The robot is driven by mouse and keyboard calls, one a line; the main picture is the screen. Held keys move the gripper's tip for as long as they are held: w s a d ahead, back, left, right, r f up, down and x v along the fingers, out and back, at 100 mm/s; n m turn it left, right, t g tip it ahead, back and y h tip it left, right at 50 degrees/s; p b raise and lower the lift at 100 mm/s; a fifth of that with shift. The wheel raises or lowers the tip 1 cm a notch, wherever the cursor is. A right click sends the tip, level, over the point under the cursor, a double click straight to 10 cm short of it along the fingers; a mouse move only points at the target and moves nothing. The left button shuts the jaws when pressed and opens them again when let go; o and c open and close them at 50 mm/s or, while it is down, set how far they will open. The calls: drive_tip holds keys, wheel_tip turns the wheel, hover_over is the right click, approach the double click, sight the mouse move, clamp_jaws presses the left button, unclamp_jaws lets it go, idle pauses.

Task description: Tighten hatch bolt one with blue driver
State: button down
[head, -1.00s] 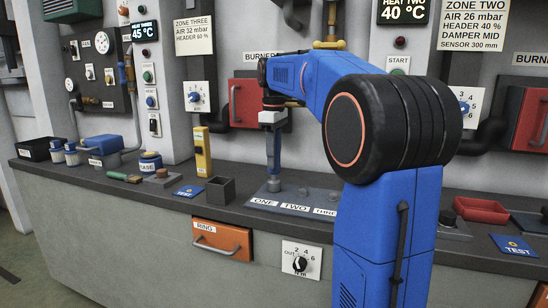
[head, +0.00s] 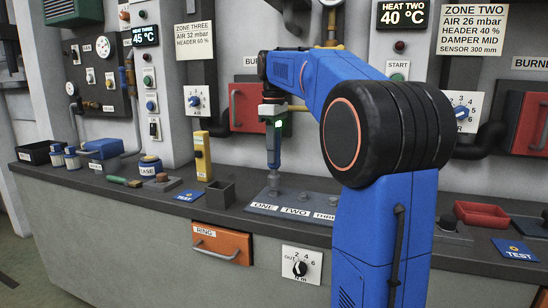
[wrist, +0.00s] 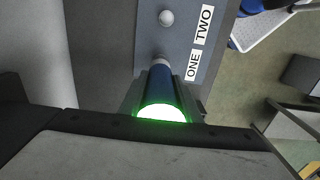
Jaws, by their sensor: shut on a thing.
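My gripper (head: 273,116) is shut on the blue driver (head: 273,150), which stands upright with its tip down over hatch bolt one (head: 273,184). The driver also shows in the wrist view (wrist: 159,84), with a bright green light glowing at its near end. The tip is in line with bolt one, beside the label ONE (wrist: 192,66). I cannot tell whether it touches the bolt. Bolt two (head: 303,197) stands bare to the right and also shows in the wrist view (wrist: 166,18).
A small dark open box (head: 220,193) and a yellow block (head: 203,157) stand left of the bolt plate (head: 262,208). A torque dial (head: 300,268) and an orange RING drawer (head: 222,243) are on the bench front. A red tray (head: 481,214) lies at the right.

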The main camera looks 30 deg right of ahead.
drive_tip(key=shift+r, duration=1.85)
